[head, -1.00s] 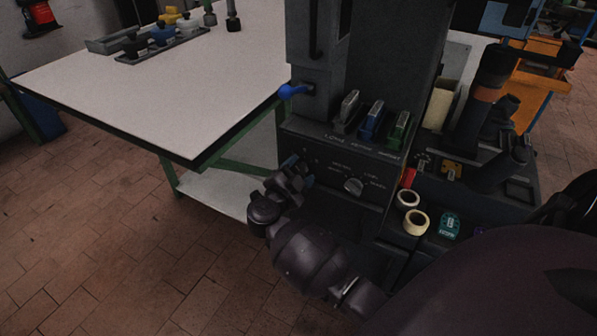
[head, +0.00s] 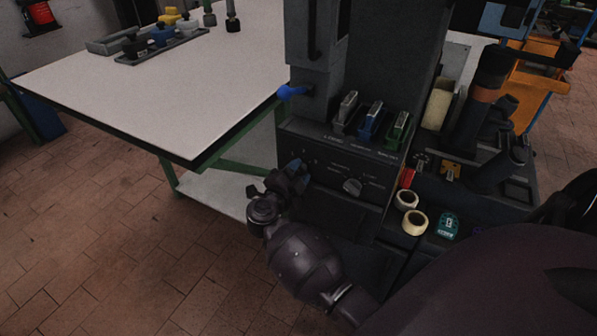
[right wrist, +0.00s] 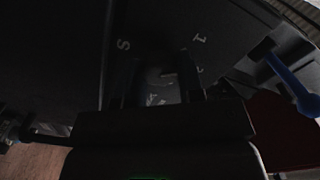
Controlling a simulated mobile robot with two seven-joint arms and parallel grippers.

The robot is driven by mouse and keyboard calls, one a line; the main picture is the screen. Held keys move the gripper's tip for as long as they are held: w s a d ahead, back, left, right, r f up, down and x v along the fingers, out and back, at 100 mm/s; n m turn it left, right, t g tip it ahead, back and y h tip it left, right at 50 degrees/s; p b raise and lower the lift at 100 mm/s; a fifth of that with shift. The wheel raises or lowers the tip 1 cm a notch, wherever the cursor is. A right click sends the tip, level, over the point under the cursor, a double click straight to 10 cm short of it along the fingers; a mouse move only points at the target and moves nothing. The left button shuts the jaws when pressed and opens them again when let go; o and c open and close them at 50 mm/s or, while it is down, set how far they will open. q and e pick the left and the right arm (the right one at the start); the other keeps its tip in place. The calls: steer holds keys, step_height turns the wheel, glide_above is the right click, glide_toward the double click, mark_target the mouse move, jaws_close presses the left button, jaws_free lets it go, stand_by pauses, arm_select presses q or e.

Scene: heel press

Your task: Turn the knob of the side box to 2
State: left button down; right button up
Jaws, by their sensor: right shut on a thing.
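The gripper hides that knob in the head view. In the right wrist view the fingers (right wrist: 166,88) close around the dim knob (right wrist: 160,76), with pale marks around it. An "S" and what looks like a "1" are legible; the knob's pointer is too dark to read. My left gripper is not in view.
A blue lever (head: 292,91) sticks out above the box and also shows in the right wrist view (right wrist: 292,82). A white-topped table (head: 160,95) stands to the left. Tape rolls (head: 414,222) and a dark holder stand at the right. Open floor lies at the lower left.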

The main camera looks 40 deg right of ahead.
steer(key=m, duration=0.4)
steer(key=shift+f+m, duration=0.1)
steer(key=shift+m, duration=1.1)
steer(key=o, duration=0.9)
steer(key=shift+o, duration=0.2)
